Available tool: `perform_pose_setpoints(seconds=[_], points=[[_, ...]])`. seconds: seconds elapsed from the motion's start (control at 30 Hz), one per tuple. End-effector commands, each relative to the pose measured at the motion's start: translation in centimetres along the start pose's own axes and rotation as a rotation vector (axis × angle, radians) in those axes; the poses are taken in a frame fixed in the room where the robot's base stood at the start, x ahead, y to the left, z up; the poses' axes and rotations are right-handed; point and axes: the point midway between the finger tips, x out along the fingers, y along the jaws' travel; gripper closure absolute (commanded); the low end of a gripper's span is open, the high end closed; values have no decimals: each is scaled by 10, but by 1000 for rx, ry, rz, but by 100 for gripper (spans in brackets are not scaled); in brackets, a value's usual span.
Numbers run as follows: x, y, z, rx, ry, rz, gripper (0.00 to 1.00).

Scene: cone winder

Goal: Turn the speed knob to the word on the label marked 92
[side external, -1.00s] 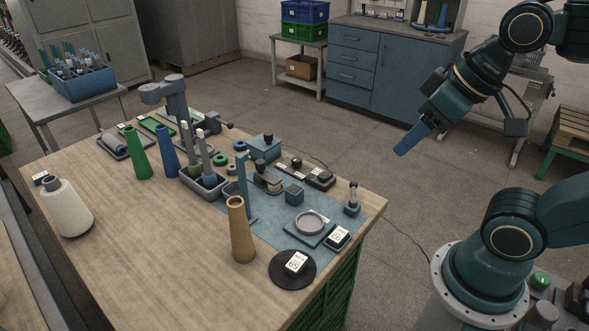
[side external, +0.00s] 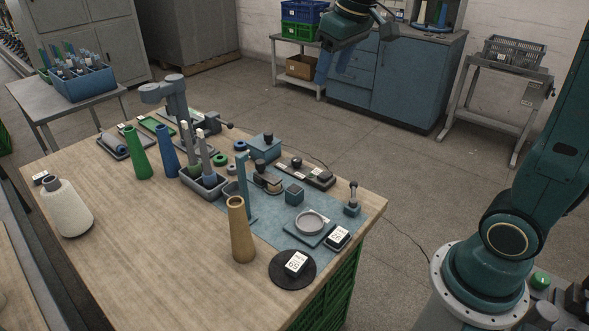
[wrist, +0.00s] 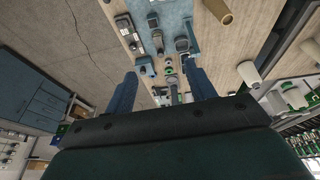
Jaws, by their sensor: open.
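A blue box with a dark knob on top (side external: 267,144) stands at the far edge of the wooden table. Beside it is a dark control strip (side external: 311,173) with black knobs and small pale labels. I cannot tell which knob is the speed knob. White printed cards lie near the front right, one on a black disc (side external: 296,263) and one by a round dish (side external: 338,236). Their print is too small to read, so I cannot pick out 92. My gripper (side external: 323,66) is raised beyond the table, apart from everything. Its blue fingers are spread and empty in the wrist view (wrist: 160,70).
A tan cone (side external: 241,232), a green cone (side external: 137,153), a blue cone (side external: 167,151) and a white yarn cone (side external: 67,208) stand on the table. A grey tray (side external: 204,184) holds upright spindles. The table's left front is bare.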

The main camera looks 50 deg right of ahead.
Motion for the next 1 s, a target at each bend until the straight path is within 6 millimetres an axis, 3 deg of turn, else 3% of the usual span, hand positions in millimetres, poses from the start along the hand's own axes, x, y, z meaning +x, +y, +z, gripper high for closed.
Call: perform_pose_setpoints(seconds=[0.2, 0.5, 1.0], points=[[30, 21, -45, 1, -49, 3, 45], [81, 52, -95, -1, -108, 1, 45], [195, 110, -144, 0, -208, -12, 45]])
